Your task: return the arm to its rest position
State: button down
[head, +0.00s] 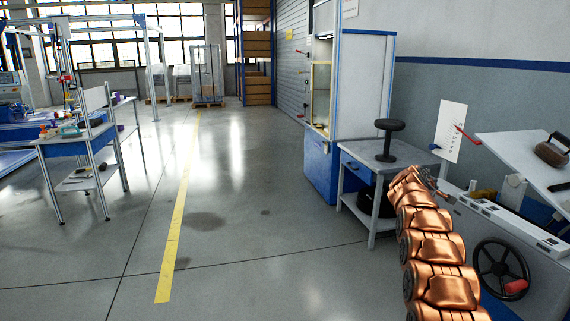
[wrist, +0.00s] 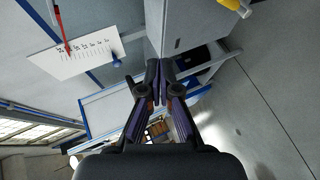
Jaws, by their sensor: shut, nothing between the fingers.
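My copper-coloured arm (head: 437,247) rises from the lower right of the head view and is extended forward, beside the machine bench. My gripper (head: 430,182) is at its far end, small and partly hidden, close to the front of the small grey table. In the wrist view my gripper (wrist: 161,72) shows clearly, with its dark fingers together and nothing between them.
The small grey table (head: 365,160) bears a dark round-topped stand (head: 388,140). A bench with a black handwheel (head: 501,268) and a tilted panel (head: 520,150) stands right of my arm. A white chart (head: 450,130) hangs behind.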

jog(key=s+a+r+m+g+y+p, duration=0.25)
jog(key=s+a+r+p, duration=0.6)
jog(key=s, duration=0.45)
jog(key=s+a+r+m+g+y+p, duration=0.1)
jog(key=s+a+p, duration=0.5)
jog(key=s, duration=1.2)
jog(key=s+a+r+m+g+y+p, duration=0.2)
jog(key=s+a+r+g+y+p, duration=0.2)
jog(key=s+a, duration=0.6)
jog(key=s+a+r+m+g+y+p, duration=0.1)
jog(key=s+a+r+p, duration=0.4)
jog(key=s, duration=2.3)
jog(key=a+g+y+p, duration=0.1)
jog(key=a+g+p, duration=0.1)
jog(key=a+p, duration=0.1)
jog(key=shift+s+r+p, duration=0.25)
jog(key=shift+r+p, duration=0.1)
jog(key=shift+p, duration=0.05)
jog(key=shift+m+g, duration=0.25)
